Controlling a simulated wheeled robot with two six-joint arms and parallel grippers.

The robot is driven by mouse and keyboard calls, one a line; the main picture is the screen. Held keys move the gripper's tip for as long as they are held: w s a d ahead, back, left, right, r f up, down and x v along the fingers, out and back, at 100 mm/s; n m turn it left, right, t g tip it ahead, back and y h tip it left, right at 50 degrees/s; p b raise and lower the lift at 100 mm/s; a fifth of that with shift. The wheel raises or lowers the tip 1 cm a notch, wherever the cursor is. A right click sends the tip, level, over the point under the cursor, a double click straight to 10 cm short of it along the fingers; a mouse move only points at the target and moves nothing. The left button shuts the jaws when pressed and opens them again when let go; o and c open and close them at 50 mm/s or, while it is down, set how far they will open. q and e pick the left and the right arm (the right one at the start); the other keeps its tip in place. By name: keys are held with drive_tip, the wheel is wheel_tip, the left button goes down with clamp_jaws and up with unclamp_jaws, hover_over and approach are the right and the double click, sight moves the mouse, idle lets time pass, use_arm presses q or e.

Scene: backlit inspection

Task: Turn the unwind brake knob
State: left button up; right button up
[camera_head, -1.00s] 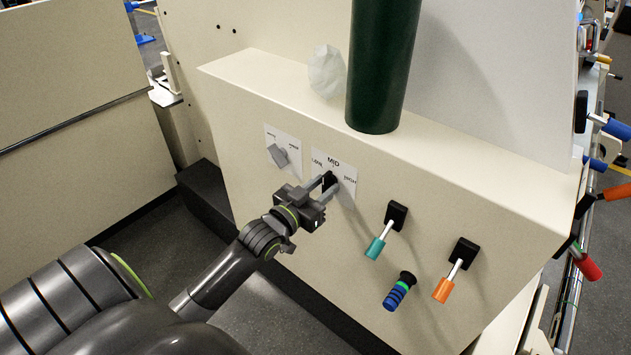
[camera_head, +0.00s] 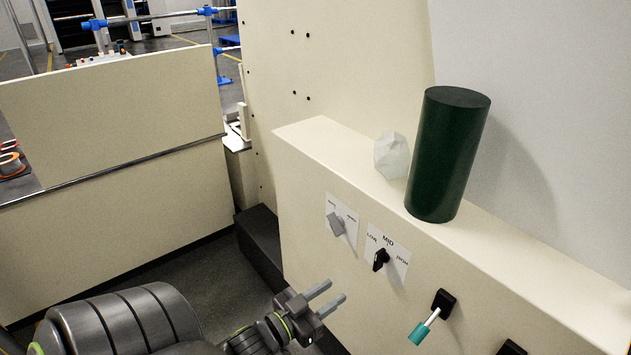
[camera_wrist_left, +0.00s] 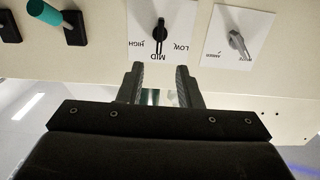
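A black knob (camera_head: 380,260) sits on a white plate marked LOW, MID and HIGH on the cream panel front. It also shows in the left wrist view (camera_wrist_left: 160,36), its bar in line with MID. A grey knob (camera_head: 337,225) sits on a second white plate to its left; it shows in the left wrist view (camera_wrist_left: 238,42) too. No label names the unwind brake. My left gripper (camera_head: 330,296) is open and empty, apart from the panel, below and left of the black knob. Its two fingers (camera_wrist_left: 160,73) point at that knob's plate. My right gripper is not in view.
A lever with a teal grip (camera_head: 424,328) sticks out right of the knobs. A dark green cylinder (camera_head: 447,155) and a pale faceted lump (camera_head: 391,156) stand on the ledge above. A cream partition (camera_head: 120,180) stands at the left, with open floor before it.

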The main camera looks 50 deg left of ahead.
use_arm(q)
drive_tip(key=shift+s+a, duration=0.1)
drive_tip(key=shift+s, duration=1.5)
